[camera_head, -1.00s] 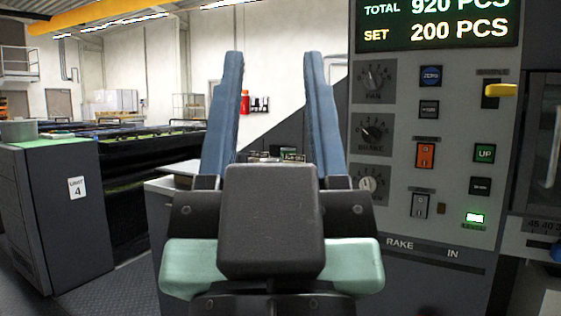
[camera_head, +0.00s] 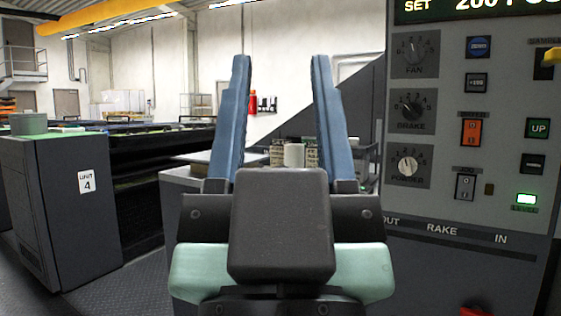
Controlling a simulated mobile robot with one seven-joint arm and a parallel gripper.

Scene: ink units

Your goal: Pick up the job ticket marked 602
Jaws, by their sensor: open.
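My gripper (camera_head: 282,66) is open and empty, its two blue fingers pointing up and well apart in the middle of the view. Between and behind the fingers, on a surface beyond the gripper, stand a pale cylindrical thing (camera_head: 294,155) and small cards or boxes with print (camera_head: 277,153), too small to read. I cannot make out a ticket marked 602. The lower part of that surface is hidden behind my gripper.
A control panel (camera_head: 440,180) with knobs and buttons fills the right side, close by. A grey cabinet marked UNIT 4 (camera_head: 62,210) stands at the left. Dark floor (camera_head: 140,285) is free between the cabinet and my gripper.

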